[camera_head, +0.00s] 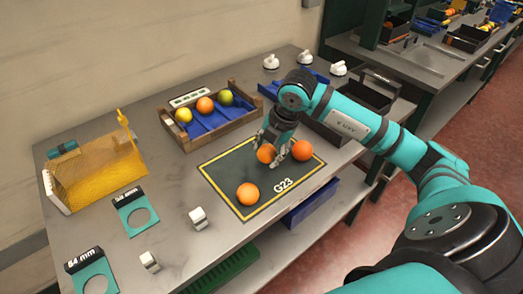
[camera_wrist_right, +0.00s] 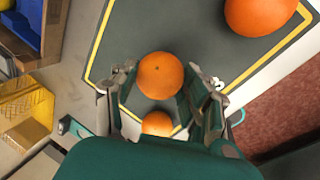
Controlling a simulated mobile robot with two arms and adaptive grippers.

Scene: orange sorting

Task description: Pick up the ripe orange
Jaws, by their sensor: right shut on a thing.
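My right gripper (camera_head: 276,152) reaches down over the dark mat (camera_head: 228,168) marked G23. It is shut on an orange (camera_head: 266,154), which shows between its fingers in the right wrist view (camera_wrist_right: 160,75). A second orange (camera_head: 302,150) is on the mat just to the right of the gripper. A third orange (camera_head: 247,194) lies at the mat's front. All three look fully orange. I cannot tell whether the held one still touches the mat. My left gripper is not in view.
A wooden crate (camera_head: 216,129) behind the mat holds two yellow-green fruits and an orange one. A yellow mesh bin (camera_head: 95,172), teal ring gauges (camera_head: 136,212) and small white blocks (camera_head: 198,217) are on the left. A dark bin (camera_head: 365,97) stands behind my arm.

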